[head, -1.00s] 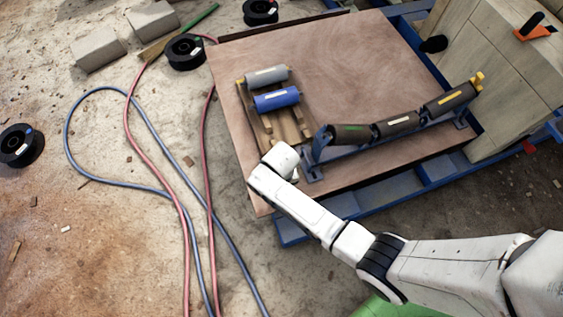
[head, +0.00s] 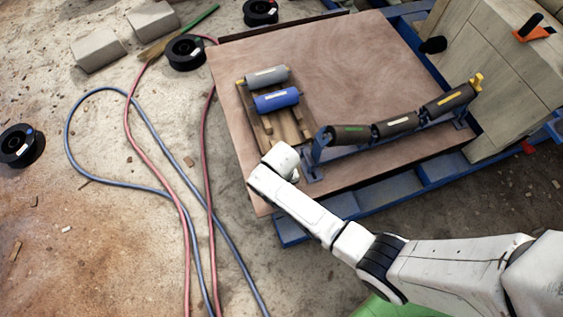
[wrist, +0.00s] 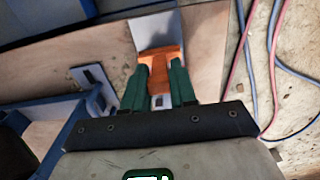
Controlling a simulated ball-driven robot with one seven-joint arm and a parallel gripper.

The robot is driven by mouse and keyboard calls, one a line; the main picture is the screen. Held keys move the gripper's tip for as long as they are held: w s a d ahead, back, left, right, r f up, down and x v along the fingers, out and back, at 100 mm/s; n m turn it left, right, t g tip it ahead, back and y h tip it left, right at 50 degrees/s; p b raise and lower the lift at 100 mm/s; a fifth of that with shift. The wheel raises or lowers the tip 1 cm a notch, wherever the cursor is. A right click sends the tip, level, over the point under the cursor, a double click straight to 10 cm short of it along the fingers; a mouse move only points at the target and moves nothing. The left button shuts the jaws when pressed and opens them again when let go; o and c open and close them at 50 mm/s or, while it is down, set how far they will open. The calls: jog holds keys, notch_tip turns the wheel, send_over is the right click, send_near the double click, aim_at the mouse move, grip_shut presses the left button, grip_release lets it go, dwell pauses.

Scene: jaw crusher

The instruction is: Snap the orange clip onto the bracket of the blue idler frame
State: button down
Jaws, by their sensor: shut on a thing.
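My gripper (wrist: 160,70) has two green fingers shut on the orange clip (wrist: 160,58). The clip's wide end points away from me, close to a pale grey upright piece (wrist: 153,30). I cannot tell if that piece is the bracket, or if the clip touches it. The blue idler frame (wrist: 67,127) shows at the left of the wrist view, with a slotted grey foot plate (wrist: 92,82). In the head view the frame (head: 318,150) stands on the board and carries dark rollers (head: 397,124). There my wrist hides the fingers and clip, near the frame's left end.
A brown board (head: 330,60) bears a wooden rack with a grey roller (head: 266,77) and a blue roller (head: 276,100). A wooden block structure (head: 500,85) stands at the right. Red and blue hoses (head: 150,185) lie on the floor. The board's back middle is clear.

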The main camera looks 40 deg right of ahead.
jog(key=shift+r+p, duration=2.25)
jog(key=shift+r, duration=0.05)
